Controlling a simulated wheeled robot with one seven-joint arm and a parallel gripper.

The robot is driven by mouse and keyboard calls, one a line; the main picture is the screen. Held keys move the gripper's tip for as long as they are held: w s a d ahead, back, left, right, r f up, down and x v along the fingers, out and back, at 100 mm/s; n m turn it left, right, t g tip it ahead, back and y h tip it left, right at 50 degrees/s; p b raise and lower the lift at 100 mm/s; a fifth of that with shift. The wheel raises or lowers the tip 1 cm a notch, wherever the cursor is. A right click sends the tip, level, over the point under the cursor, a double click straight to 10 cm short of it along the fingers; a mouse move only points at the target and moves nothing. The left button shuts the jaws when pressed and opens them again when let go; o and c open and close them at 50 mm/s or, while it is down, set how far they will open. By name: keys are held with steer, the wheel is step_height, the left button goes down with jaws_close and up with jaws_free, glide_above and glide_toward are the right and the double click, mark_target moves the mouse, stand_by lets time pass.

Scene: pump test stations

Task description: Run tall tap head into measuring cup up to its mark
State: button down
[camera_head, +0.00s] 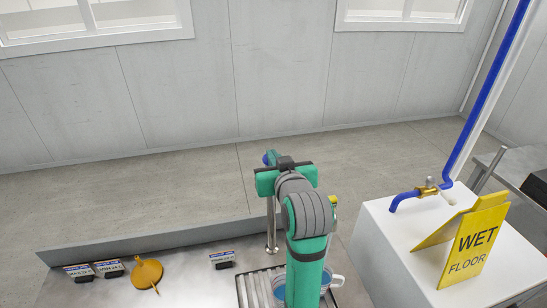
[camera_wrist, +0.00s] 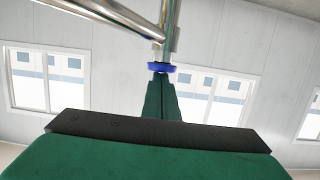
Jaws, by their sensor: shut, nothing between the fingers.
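In the head view a small blue part (camera_head: 267,158) shows at my wrist. A pale cup with a handle (camera_head: 338,281) stands behind my forearm, mostly hidden. Its mark and water level are not visible.
At right, a white cabinet (camera_head: 375,255) bears a yellow wet-floor sign (camera_head: 470,245), beside a blue pipe (camera_head: 470,130) with a brass valve (camera_head: 428,188).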

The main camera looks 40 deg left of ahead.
steer(key=shift+f, duration=0.4)
steer(key=s+d+r, duration=0.6)
steer(key=d+r, duration=0.1)
steer(key=shift+s+d, duration=0.15)
steer(key=shift+s, duration=0.1)
steer(key=shift+r, duration=0.1)
stand_by(0.5)
